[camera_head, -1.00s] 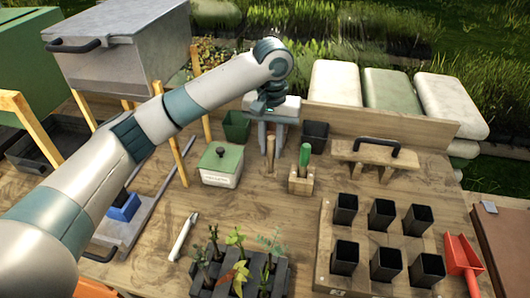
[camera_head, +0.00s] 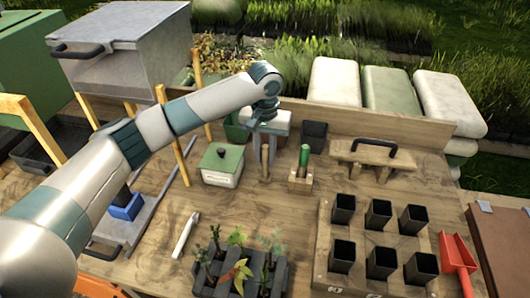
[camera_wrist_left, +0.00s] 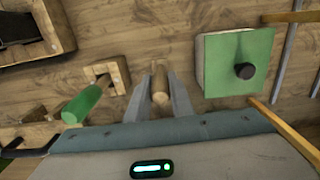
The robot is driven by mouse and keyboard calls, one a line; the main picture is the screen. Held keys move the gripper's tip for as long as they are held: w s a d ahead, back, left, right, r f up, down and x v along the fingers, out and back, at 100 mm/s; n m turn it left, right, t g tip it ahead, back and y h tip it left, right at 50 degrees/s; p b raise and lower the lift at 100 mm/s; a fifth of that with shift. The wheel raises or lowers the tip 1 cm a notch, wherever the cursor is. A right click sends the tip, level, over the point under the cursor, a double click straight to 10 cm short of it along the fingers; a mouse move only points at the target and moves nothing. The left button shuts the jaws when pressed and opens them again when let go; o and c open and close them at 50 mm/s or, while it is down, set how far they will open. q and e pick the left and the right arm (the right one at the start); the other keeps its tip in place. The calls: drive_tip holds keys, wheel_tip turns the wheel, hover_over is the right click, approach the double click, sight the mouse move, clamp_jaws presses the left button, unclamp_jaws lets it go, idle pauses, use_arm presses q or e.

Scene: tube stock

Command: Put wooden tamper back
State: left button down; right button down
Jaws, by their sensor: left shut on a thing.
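The wooden tamper (camera_head: 265,164) is a pale, slim wooden stick, roughly upright above the bench or at its surface; I cannot tell if it touches. My left gripper (camera_head: 267,150) is shut on it from above. In the left wrist view the tamper (camera_wrist_left: 160,84) shows between the two grey fingers of my left gripper (camera_wrist_left: 160,92). A small wooden block holder (camera_head: 300,184) stands just right of the tamper, with a green-handled tool (camera_head: 304,155) upright in it. The holder (camera_wrist_left: 118,72) also shows in the left wrist view. My right gripper is not in view.
A green-lidded box (camera_head: 222,165) stands close left of the tamper. A wooden float with a black handle (camera_head: 376,152) lies to the right. A tray of black pots (camera_head: 322,240), a seedling tray (camera_head: 210,283) and a red scoop (camera_head: 458,252) lie nearer. Bare bench lies between.

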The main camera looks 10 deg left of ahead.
use_arm(q)
drive_tip(key=shift+f, duration=0.35)
drive_tip(key=c, duration=1.6)
unclamp_jaws()
drive_tip(key=shift+f, duration=0.1)
drive_tip(key=shift+o, duration=0.2)
drive_tip(key=shift+r+b, duration=0.35)
drive_tip(key=shift+r, duration=0.45)
wheel_tip(320, 180, up, 9)
drive_tip(key=b, duration=0.3)
drive_tip(key=shift+r, duration=0.85)
drive_tip(key=shift+s+f, duration=0.1)
drive_tip(key=shift+s, duration=0.05)
